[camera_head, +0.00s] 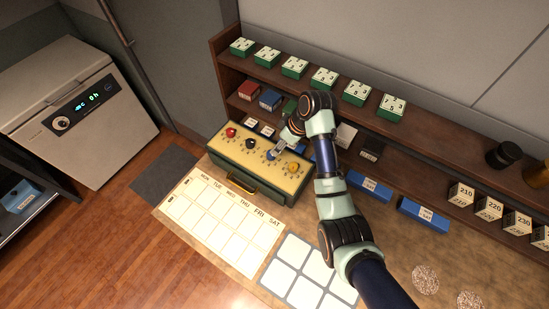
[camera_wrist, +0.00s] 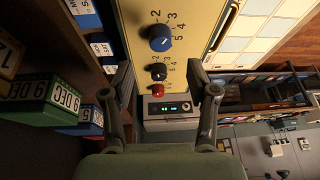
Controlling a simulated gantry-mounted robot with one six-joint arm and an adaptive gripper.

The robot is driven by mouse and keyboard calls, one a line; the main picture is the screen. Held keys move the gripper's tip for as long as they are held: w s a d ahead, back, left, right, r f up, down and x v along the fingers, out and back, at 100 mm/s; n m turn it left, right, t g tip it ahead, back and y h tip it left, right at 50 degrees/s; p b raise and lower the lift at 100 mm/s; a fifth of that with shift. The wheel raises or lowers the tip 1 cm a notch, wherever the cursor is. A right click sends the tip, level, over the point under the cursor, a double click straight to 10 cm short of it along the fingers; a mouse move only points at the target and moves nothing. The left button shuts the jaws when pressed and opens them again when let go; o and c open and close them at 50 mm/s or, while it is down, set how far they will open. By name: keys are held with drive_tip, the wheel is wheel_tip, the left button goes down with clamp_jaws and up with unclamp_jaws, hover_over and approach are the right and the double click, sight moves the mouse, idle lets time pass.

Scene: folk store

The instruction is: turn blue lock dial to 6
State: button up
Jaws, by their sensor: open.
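A green lock box with a yellow top (camera_head: 236,154) stands on the bench. Red (camera_head: 231,132), black (camera_head: 250,143), blue (camera_head: 271,155) and yellow (camera_head: 293,167) dials sit in a row on it. My gripper (camera_head: 279,150) is over the box close to the blue dial, partly hiding that area. In the wrist view my gripper (camera_wrist: 164,88) is open and empty. The blue dial (camera_wrist: 160,38) shows above and between its fingertips, apart from them, with numbers printed around it. I cannot tell which number it points to. The black dial (camera_wrist: 159,72) and red dial (camera_wrist: 158,90) show lower down.
A wooden shelf (camera_head: 300,87) with several green number blocks stands behind the box. Blue boxes (camera_head: 370,186) lie to the right. A calendar sheet (camera_head: 222,222) and a white-squared grid (camera_head: 300,267) lie in front. The box's handle (camera_head: 241,186) faces the front.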

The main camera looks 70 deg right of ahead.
sight(271, 155)
drive_tip(key=b+x, duration=0.1)
drive_tip(key=x, duration=0.6)
drive_tip(key=shift+w+f, duration=0.15)
drive_tip(key=shift+f, duration=0.2)
clamp_jaws()
drive_tip(key=shift+r, duration=0.1)
